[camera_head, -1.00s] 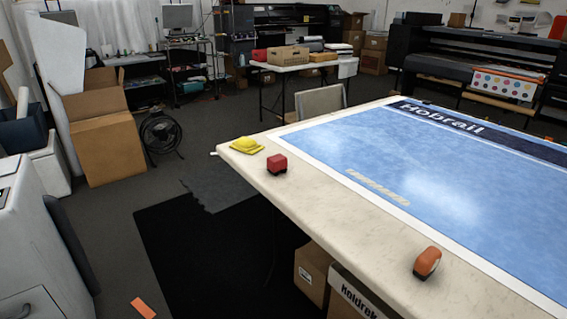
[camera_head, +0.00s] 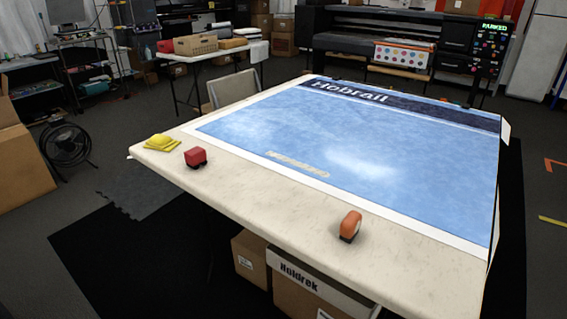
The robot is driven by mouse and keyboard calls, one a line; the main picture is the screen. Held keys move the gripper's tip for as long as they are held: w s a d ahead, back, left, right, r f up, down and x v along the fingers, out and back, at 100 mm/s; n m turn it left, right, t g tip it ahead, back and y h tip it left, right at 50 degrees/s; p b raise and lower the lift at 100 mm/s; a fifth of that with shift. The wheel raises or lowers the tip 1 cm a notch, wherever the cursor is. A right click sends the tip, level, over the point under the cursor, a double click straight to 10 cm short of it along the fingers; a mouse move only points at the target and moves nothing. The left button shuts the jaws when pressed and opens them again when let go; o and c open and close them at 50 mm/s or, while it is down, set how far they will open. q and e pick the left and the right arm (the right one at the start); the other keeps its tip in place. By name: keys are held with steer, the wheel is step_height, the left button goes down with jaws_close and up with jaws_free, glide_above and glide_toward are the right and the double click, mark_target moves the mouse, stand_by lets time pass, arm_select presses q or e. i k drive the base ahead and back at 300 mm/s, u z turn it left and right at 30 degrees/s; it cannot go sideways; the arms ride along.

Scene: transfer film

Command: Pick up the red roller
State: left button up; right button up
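A small red block-like thing with a dark base (camera_head: 195,157) stands on the pale table (camera_head: 255,197) near its left front edge. It may be the red roller, but it is too small to tell for sure. An orange rounded thing with a dark base (camera_head: 350,226) stands farther right along the same edge. A yellow thing (camera_head: 161,142) lies at the table's left corner. A blue printed sheet (camera_head: 390,170) covers most of the tabletop behind them. Neither of my grippers shows.
Cardboard boxes (camera_head: 252,259) stand under the table. A black fan (camera_head: 66,144) is on the floor at left, near a large carton (camera_head: 22,165). A chair (camera_head: 234,88) stands behind the table, and a large printer (camera_head: 400,50) farther back. Dark floor lies open in front at left.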

mark_target(196, 155)
steer(key=u, duration=1.75)
steer(key=i, duration=2.1)
steer(key=z, duration=2.4)
